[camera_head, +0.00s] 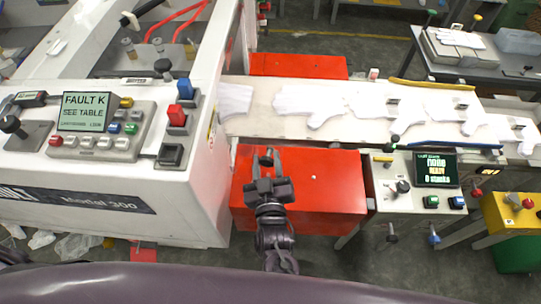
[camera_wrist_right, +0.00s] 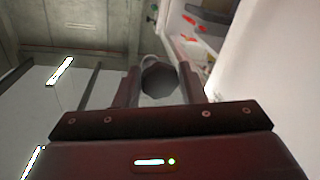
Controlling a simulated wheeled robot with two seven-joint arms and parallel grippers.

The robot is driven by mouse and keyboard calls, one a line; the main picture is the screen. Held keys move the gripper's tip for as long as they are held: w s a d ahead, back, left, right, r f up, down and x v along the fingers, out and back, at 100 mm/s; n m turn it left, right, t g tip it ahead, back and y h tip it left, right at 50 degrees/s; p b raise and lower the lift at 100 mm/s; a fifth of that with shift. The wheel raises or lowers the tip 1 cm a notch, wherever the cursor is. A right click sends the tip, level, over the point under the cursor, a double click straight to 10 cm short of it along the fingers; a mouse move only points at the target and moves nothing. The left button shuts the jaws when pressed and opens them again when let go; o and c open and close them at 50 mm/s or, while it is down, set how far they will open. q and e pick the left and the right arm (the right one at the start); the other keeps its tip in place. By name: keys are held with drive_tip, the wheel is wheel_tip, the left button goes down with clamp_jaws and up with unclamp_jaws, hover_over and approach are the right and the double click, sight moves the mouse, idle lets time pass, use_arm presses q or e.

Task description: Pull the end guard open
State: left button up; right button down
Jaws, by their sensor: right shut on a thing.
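A red guard panel (camera_head: 335,195) lies in front of the conveyor, to the right of the white machine; I cannot tell for sure that it is the end guard. My right gripper (camera_head: 265,158) is over its left part, near the machine's side. In the right wrist view its two fingers (camera_wrist_right: 158,88) are shut on a dark faceted knob (camera_wrist_right: 160,79). The knob's mounting is hidden, and in the head view the gripper covers most of it. My left gripper is not in view.
The white machine (camera_head: 190,205) stands close on the left, with a control panel (camera_head: 95,130) reading a fault. A conveyor (camera_head: 255,118) with white gloves runs behind the red panel. A second control box (camera_head: 415,195) is on the right. Another red panel (camera_head: 300,65) is behind the conveyor.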

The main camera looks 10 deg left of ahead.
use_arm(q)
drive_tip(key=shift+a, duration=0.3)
use_arm(e)
drive_tip(key=shift+s+a, duration=0.35)
drive_tip(key=c, duration=1.3)
unclamp_jaws()
drive_tip(key=shift+c, duration=0.2)
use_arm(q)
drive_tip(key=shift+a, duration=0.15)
use_arm(e)
drive_tip(key=o, duration=0.3)
drive_tip(key=shift+w+a, duration=0.1)
drive_tip(key=shift+a, duration=0.05)
drive_tip(key=shift+o, duration=0.2)
drive_tip(key=shift+s+d+f, duration=0.1)
drive_tip(key=shift+s+d, duration=0.15)
drive_tip(key=shift+s, duration=0.1)
use_arm(q)
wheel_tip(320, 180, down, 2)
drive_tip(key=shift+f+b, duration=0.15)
drive_tip(key=shift+b, duration=1)
use_arm(e)
drive_tip(key=s+d, duration=0.1)
drive_tip(key=s, duration=0.6)
